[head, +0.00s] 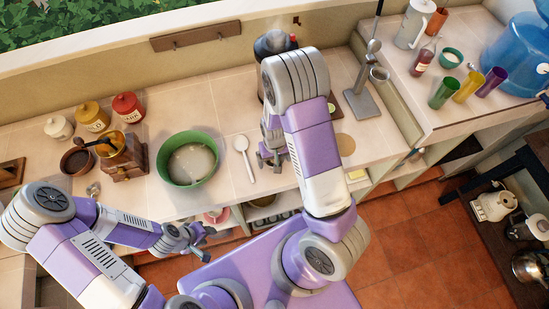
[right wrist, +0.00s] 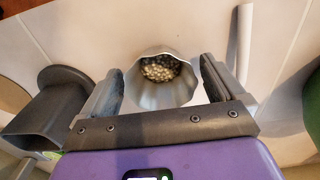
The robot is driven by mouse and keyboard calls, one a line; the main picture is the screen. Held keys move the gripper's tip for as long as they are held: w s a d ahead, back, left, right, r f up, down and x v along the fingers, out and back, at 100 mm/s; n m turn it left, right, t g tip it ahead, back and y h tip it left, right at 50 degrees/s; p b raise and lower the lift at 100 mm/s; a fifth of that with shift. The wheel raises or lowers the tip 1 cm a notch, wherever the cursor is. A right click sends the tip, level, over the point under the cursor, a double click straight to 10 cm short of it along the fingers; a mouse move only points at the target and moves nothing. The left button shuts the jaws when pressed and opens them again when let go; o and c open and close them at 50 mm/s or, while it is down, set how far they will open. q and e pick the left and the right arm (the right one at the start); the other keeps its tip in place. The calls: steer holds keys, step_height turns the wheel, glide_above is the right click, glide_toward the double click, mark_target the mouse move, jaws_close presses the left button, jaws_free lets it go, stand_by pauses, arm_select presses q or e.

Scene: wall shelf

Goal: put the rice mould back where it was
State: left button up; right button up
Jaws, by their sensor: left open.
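The rice mould appears to be the fluted silver cup (right wrist: 165,95) in the right wrist view. Its mouth faces up and away from me, and small round grains show inside. In the head view my right arm hides the mould, and my right gripper (head: 270,158) shows partly, low over the counter, right of the white spoon (head: 244,158). My left gripper (head: 195,243) is open and empty at the counter's front edge.
A green bowl (head: 164,165) and a wooden grinder (head: 122,160) stand left on the counter. A grey stand (head: 362,107) and a flat brown disc (head: 345,145) lie to the right. A dark square-mouthed thing (right wrist: 45,110) is close beside my right gripper.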

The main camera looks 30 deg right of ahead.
steer(key=shift+r, duration=0.55)
step_height(320, 180, up, 11)
steer(key=p, duration=0.2)
steer(key=shift+r, duration=0.15)
steer(key=shift+s, duration=0.1)
